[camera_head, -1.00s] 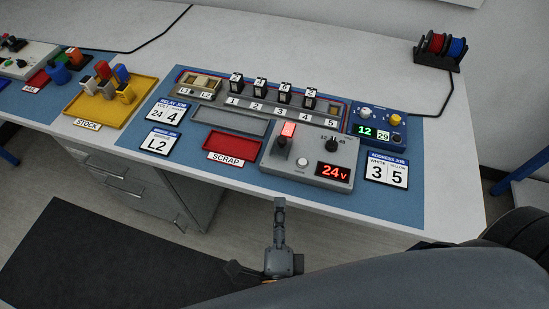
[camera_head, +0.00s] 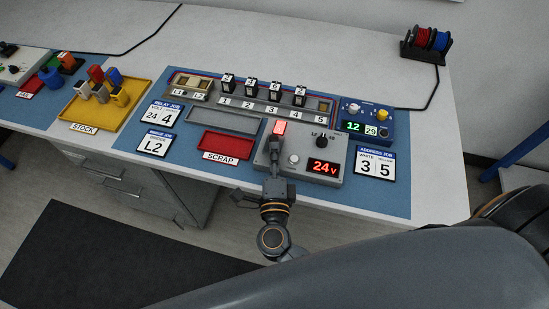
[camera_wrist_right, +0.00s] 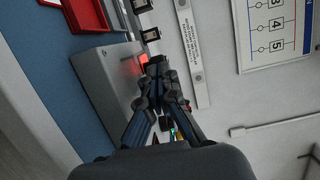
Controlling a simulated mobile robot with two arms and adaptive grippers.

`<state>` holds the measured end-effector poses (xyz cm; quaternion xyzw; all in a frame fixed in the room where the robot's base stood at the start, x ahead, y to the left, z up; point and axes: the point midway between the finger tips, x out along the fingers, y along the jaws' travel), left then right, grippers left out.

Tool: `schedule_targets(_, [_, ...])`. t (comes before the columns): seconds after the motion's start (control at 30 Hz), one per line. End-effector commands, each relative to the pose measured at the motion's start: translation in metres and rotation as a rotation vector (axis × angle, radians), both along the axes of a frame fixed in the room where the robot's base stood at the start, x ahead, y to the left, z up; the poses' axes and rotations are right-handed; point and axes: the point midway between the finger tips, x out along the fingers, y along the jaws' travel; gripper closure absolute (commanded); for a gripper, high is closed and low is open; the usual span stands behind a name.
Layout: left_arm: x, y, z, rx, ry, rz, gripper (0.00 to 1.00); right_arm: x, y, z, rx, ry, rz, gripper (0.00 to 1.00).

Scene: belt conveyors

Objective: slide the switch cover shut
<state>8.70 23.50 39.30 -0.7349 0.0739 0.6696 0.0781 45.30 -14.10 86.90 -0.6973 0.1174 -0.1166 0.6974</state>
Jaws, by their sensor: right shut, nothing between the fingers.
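The grey control box (camera_head: 326,143) stands on the blue mat, with a red "24v" display and a dark knob. A red lit piece, likely the switch cover (camera_head: 280,127), stands up on its left part. My right gripper (camera_head: 276,160) is shut and empty at the left part of the box, just in front of the red piece, and hides the dark lever there. In the right wrist view, the shut fingertips (camera_wrist_right: 160,62) are beside a red glow (camera_wrist_right: 143,60) over the grey box (camera_wrist_right: 106,80); contact cannot be told. My left gripper is not in view.
A red SCRAP tray (camera_head: 230,144) lies left of the box. A blue unit (camera_head: 367,123) stands at its right, and a relay rack (camera_head: 262,103) is behind. Job cards (camera_head: 375,166) lie on the mat. A yellow STOCK tray (camera_head: 119,118) is farther left.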

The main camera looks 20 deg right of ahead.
Motion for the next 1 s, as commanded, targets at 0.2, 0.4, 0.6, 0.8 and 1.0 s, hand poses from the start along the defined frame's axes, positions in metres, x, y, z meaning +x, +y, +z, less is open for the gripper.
schedule_targets(0.2, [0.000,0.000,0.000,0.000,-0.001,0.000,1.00,0.000,0.000,0.000,0.000,-0.001,0.000,1.00])
schedule_targets(0.4, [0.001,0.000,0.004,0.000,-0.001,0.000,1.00,0.009,-0.006,0.002,-0.002,-0.003,-0.002,1.00])
schedule_targets(0.6, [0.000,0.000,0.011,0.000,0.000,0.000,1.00,0.031,-0.020,0.001,-0.001,-0.001,-0.001,1.00])
schedule_targets(0.8, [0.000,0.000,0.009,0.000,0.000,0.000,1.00,0.031,-0.021,0.000,0.000,0.000,0.000,1.00])
schedule_targets(1.0, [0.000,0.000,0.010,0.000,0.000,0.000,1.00,0.031,-0.020,0.000,0.000,0.000,0.000,1.00])
